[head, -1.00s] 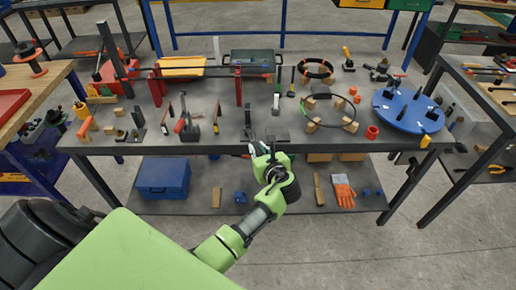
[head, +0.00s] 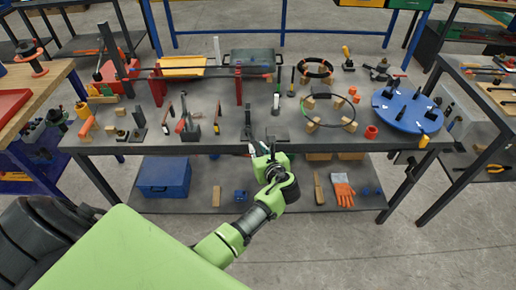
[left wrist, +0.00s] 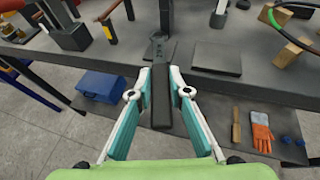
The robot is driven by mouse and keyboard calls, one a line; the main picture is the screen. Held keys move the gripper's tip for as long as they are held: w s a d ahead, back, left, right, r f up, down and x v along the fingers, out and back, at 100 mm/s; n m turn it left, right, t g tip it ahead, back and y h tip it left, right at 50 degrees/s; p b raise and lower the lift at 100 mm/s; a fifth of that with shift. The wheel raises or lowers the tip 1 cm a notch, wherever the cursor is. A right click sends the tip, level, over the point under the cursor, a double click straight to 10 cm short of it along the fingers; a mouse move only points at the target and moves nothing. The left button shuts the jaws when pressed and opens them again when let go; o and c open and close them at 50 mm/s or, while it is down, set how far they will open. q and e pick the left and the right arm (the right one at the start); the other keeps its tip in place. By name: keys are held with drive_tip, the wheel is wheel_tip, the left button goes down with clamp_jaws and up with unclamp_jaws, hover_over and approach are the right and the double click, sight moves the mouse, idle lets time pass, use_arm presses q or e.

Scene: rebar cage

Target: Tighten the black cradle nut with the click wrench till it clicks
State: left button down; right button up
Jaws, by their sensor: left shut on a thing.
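My left gripper (head: 265,150) is at the front edge of the middle table. In the left wrist view its two fingers (left wrist: 160,100) are closed on the sides of a long black bar (left wrist: 161,115), which looks like the click wrench's handle. The bar points away from me towards a dark stand (left wrist: 158,50) near the table edge. This stand (head: 247,130) also shows in the head view, with an upright black post. I cannot make out the nut, nor whether the bar touches the stand. My right gripper is not in view.
A dark flat plate (head: 277,135) lies right of the stand. A blue round table (head: 408,108) with black pieces, a black ring (head: 330,113) on wooden blocks and several upright tools crowd the tabletop. A blue box (head: 164,178) and orange gloves (head: 343,191) lie on the lower shelf.

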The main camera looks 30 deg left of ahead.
use_arm(q)
drive_tip(key=shift+r, duration=0.1)
idle(0.3)
drive_tip(key=shift+f+b, duration=0.55)
drive_tip(key=shift+f, duration=0.6)
drive_tip(key=s+a+m+t+h+p, duration=0.3)
drive_tip(key=a+m+t+h+p, duration=0.1)
drive_tip(key=a+m+h+p, duration=0.2)
drive_tip(key=shift+s+r+p, duration=0.15)
drive_tip(key=shift+s+p, duration=0.05)
drive_tip(key=shift+p, duration=0.35)
idle(2.5)
drive_tip(key=shift+r, duration=0.15)
